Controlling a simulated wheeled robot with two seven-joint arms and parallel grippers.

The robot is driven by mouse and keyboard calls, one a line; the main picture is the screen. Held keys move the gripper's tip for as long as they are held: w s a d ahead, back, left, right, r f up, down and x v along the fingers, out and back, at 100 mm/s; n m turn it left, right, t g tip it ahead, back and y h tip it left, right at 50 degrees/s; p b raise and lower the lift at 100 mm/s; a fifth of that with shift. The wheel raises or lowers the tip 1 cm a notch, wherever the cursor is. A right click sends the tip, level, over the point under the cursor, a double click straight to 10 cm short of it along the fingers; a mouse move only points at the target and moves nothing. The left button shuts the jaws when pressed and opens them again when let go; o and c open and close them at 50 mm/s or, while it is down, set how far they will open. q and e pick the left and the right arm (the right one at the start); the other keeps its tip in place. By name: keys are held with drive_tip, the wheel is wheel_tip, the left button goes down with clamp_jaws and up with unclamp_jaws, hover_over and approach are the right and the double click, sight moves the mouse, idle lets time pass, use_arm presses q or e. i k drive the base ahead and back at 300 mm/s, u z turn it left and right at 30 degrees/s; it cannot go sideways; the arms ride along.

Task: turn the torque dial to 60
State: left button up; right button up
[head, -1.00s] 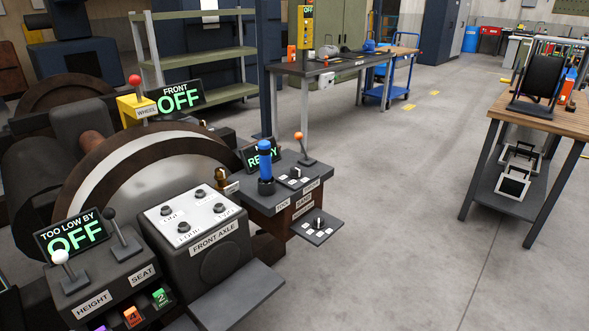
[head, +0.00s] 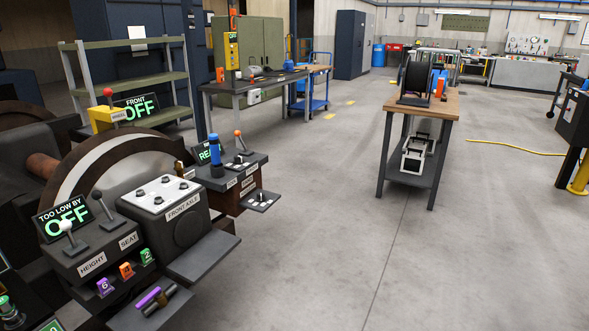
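Neither of my grippers is in view. A small dark plate (head: 250,205) juts from the front of the tool console (head: 222,182), left of centre in the head view. It carries a small black knob (head: 262,196) with white marks around it; this may be the torque dial, but its label and setting are too small to read. On the console's top stand a blue-handled tool (head: 214,150), an orange-tipped lever (head: 238,140) and another small knob. A screen behind the blue tool is partly hidden and seems to read READY.
A FRONT AXLE box (head: 165,215) and a HEIGHT/SEAT lever console (head: 88,250) stand nearer, at left. A ledge (head: 205,258) juts out below the box. A wooden-topped table (head: 447,107) with a black reel stands at right. Open floor lies between.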

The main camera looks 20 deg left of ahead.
sight(238, 160)
drive_tip(key=z, duration=0.3)
drive_tip(key=i, duration=1.5)
drive_tip(key=u, duration=0.55)
drive_tip(key=i, duration=1.55)
drive_tip(key=u, duration=1.8)
drive_tip(key=i, duration=0.65)
drive_tip(key=u, duration=0.5)
